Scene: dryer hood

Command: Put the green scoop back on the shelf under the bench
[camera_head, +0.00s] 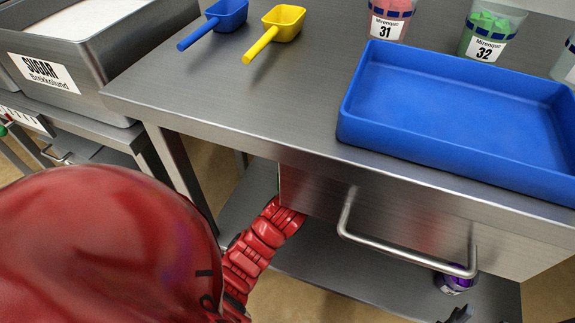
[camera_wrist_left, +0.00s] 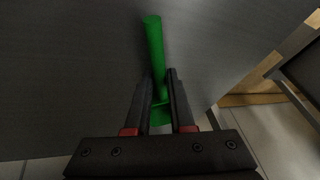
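The green scoop (camera_wrist_left: 155,45) shows in the left wrist view. Its handle runs up past the fingertips, and a green part shows lower down between the fingers. My left gripper (camera_wrist_left: 160,76) has its two dark fingers close on both sides of the handle, shut on it. In the head view my red left arm reaches beneath the bench; its gripper is hidden behind the drawer front, and only a thin green sliver shows there. The lower shelf (camera_head: 340,262) lies under the bench. A dark tip of my right gripper (camera_head: 459,314) shows at the bottom edge; its fingers are unclear.
The bench top (camera_head: 270,95) carries a blue scoop (camera_head: 226,14), a yellow scoop (camera_head: 284,22), a blue tray (camera_head: 450,125) and labelled cups. The drawer front (camera_head: 310,190) with its handle (camera_head: 400,260) is beside my arm. A purple container (camera_head: 453,284) stands on the shelf. A sugar bin (camera_head: 90,60) is left.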

